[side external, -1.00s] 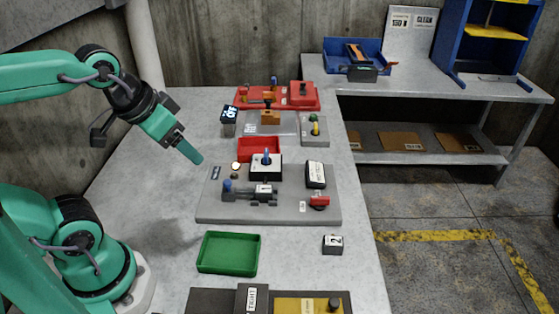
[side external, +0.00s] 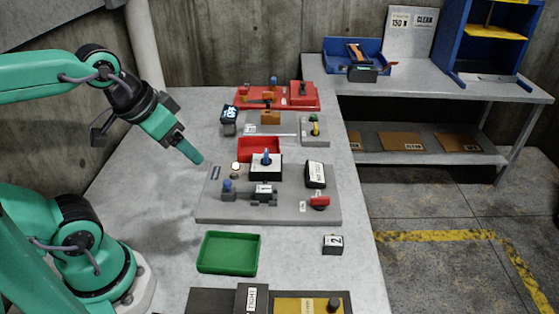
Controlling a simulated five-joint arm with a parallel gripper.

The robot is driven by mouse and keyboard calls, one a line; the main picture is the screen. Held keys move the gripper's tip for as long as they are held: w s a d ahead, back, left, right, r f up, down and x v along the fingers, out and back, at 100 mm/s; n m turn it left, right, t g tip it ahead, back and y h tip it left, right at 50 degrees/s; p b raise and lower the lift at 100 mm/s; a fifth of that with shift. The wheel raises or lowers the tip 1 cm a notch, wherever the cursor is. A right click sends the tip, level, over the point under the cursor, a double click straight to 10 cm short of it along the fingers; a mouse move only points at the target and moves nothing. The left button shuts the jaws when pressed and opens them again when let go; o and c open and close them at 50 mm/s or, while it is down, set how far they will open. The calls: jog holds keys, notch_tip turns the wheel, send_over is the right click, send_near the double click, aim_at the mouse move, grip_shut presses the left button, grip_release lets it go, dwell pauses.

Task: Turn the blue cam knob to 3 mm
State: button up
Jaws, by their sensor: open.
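A small upright blue knob (side external: 266,157) stands on a white-topped block (side external: 258,173) in the middle of the grey fixture plate (side external: 215,211). The view does not settle which is the cam knob, and any mm scale is too small to read. My gripper (side external: 193,154) is open and empty. It hangs above the bench, up and left of both knobs, touching neither. Its fingers overlap from this side, so their gap is hidden.
A red tray (side external: 258,149) lies just behind the plate and a green tray (side external: 228,253) in front. A black block with a white label (side external: 315,174) and a red knob (side external: 319,201) stand on the plate's right. The bench is clear left of the plate.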

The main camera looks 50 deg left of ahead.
jog(key=shift+w, duration=0.1)
jog(key=shift+c, duration=0.4)
jog(key=m+g, duration=0.6)
jog(key=m, duration=0.3)
send_over(266, 153)
jog(key=shift+w+f, duration=0.1)
jog(key=shift+f, duration=4.45)
jog(key=shift+f, duration=0.15)
jog(key=shift+f, duration=3.75)
